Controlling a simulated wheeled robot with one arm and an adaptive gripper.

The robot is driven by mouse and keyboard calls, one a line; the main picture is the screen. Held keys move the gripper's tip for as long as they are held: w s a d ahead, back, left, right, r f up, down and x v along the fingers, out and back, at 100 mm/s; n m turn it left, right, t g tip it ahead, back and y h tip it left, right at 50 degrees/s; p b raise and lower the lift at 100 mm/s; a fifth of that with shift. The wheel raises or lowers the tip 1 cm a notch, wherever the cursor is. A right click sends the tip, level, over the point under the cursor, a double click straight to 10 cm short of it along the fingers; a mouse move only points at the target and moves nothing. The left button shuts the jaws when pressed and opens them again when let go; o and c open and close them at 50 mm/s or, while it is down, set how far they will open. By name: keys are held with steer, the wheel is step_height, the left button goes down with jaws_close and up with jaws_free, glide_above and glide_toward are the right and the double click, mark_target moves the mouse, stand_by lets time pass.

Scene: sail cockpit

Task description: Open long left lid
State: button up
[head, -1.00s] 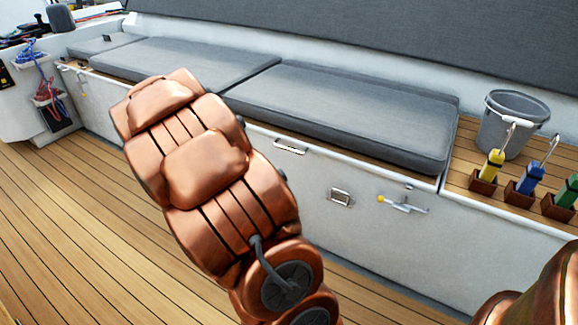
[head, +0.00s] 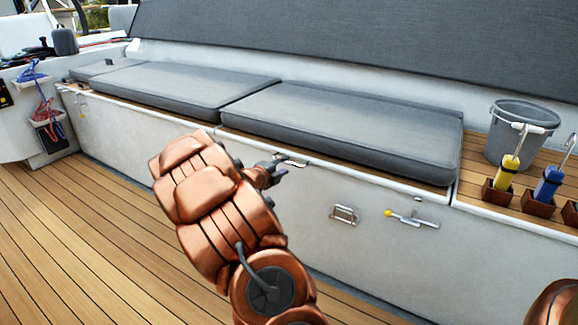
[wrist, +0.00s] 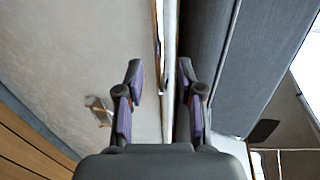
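A long white bench has grey cushioned lids on top. One long lid (head: 340,130) carries the nearer cushion, and another (head: 175,82) lies farther left. A small metal handle (head: 292,161) sits at the front edge of the nearer lid. My gripper (head: 277,172) is at this handle, partly hidden by my copper arm. In the wrist view my gripper (wrist: 160,82) has its two purple-padded fingers apart, on either side of the pale lid edge (wrist: 169,45). The cushion (wrist: 235,60) is to the right there. I cannot tell whether the fingers touch the handle.
A metal latch (head: 344,214) and a lever with a yellow knob (head: 410,218) are on the bench front. A grey bucket (head: 520,132) and yellow and blue winch-handle-like tools (head: 505,170) stand at the right. The wooden deck (head: 90,230) at the left is clear.

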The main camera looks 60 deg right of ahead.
mark_target(288, 163)
steer(key=shift+b+x, duration=0.45)
steer(key=shift+x, duration=1.6)
steer(key=shift+f, duration=0.1)
jaws_close()
